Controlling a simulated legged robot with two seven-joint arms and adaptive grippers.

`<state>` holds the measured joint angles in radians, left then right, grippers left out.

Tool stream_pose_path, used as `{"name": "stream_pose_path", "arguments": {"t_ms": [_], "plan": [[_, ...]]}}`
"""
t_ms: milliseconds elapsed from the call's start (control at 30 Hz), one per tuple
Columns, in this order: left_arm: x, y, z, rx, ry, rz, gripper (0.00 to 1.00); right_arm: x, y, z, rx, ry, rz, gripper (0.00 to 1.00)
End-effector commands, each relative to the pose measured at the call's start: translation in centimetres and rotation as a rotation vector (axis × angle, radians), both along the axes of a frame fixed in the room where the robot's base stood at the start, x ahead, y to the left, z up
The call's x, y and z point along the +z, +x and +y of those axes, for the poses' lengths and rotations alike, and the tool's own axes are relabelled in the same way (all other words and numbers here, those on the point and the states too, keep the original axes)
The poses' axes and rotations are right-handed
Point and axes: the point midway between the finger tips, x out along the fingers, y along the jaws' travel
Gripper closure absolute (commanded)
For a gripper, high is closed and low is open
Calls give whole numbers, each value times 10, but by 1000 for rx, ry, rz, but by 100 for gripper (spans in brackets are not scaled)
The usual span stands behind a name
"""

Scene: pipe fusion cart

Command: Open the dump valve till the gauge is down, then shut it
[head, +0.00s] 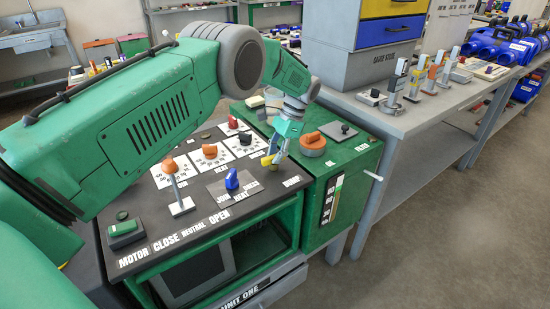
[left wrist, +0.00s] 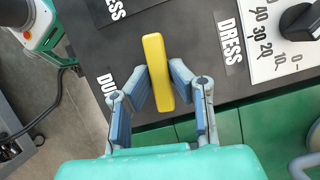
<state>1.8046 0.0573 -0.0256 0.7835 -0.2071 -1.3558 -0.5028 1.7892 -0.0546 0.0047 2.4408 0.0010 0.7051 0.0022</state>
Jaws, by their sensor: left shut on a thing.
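The dump valve's yellow handle (head: 268,160) is at the right side of the dark control panel, near a DUMP label (head: 291,182). In the left wrist view the handle (left wrist: 157,68) is a long yellow bar, nearly upright in the picture. My left gripper (head: 277,151) is shut on it, with one blue-grey finger on each side (left wrist: 160,84). The DUMP label there is partly hidden by a finger. An upright scale (head: 332,200) with a dark and a green part shows on the green cabinet's side; I cannot read its level. My right gripper is not in view.
The panel also holds an orange-topped lever (head: 170,166), a blue knob (head: 232,180), several dial knobs and a green switch (head: 124,227). An orange round knob (head: 313,143) sits on the green cabinet. A grey bench (head: 420,117) with tools stands right; the floor in front is clear.

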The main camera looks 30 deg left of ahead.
Motion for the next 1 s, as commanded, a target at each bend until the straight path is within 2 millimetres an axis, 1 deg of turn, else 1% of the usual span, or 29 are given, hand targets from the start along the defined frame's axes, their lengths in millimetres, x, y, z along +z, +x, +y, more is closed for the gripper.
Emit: {"name": "stream_pose_path", "arguments": {"t_ms": [33, 300, 833, 867, 900, 933, 1000], "plan": [[-5, -4, 5, 31, 7, 12, 100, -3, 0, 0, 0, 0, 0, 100], [-4, -4, 5, 123, 8, 14, 100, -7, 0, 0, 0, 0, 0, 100], [-4, -5, 5, 146, 8, 16, 100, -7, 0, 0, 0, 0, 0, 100], [-4, -5, 5, 146, 8, 16, 80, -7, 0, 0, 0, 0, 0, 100], [-4, -5, 5, 146, 8, 16, 66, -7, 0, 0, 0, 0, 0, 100], [-4, -4, 4, 146, 8, 15, 64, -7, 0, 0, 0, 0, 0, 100], [-3, -3, 3, 145, 7, 12, 64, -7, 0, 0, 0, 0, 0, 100]]}}
